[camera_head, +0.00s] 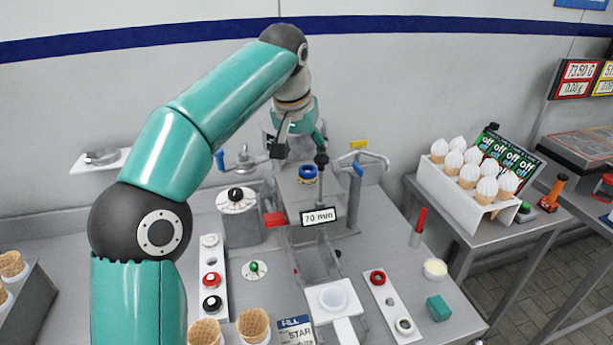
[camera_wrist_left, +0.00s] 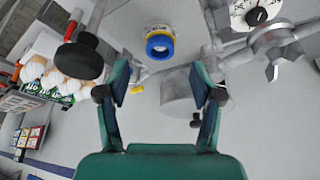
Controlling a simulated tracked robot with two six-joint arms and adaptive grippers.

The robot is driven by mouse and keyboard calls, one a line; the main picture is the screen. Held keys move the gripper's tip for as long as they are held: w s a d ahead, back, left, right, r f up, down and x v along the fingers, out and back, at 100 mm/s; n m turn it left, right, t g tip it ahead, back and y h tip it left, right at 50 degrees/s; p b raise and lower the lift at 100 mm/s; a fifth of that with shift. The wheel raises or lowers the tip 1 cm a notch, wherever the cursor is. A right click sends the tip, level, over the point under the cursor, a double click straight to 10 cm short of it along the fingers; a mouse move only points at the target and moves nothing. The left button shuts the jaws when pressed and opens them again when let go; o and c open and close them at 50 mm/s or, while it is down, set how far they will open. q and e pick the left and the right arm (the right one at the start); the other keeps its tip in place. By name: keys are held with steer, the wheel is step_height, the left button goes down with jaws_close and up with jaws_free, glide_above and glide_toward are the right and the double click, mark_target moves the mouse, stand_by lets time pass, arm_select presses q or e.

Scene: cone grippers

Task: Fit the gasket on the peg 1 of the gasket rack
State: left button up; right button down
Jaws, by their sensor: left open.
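A blue ring, which looks like a gasket, sits with a yellow part on top of the grey machine in the head view (camera_head: 307,173). It also shows in the left wrist view (camera_wrist_left: 160,46), beyond my fingertips. A narrow white plate (camera_head: 391,304), perhaps the gasket rack, lies right of the machine, with a red ring (camera_head: 377,277) and a pale ring (camera_head: 404,326) on it. I cannot read any peg numbers. My left gripper (camera_head: 296,134) is above and behind the blue ring, apart from it. In the wrist view it is open and empty (camera_wrist_left: 162,84). My right gripper is out of view.
A black-knobbed lever (camera_head: 321,158) stands close beside the blue ring. A "70 mm" sign (camera_head: 318,215) is on the machine front. A dial (camera_head: 236,197) and a button strip (camera_head: 211,279) stand left. A cone tray (camera_head: 464,190) is at right.

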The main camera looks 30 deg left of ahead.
mark_target(306, 176)
arm_select(q)
steer(key=shift+x, duration=3.05)
steer(key=shift+w+a+r, duration=0.1)
steer(key=shift+w+r, duration=0.05)
steer(key=c, duration=0.9)
steer(key=shift+r, duration=0.2)
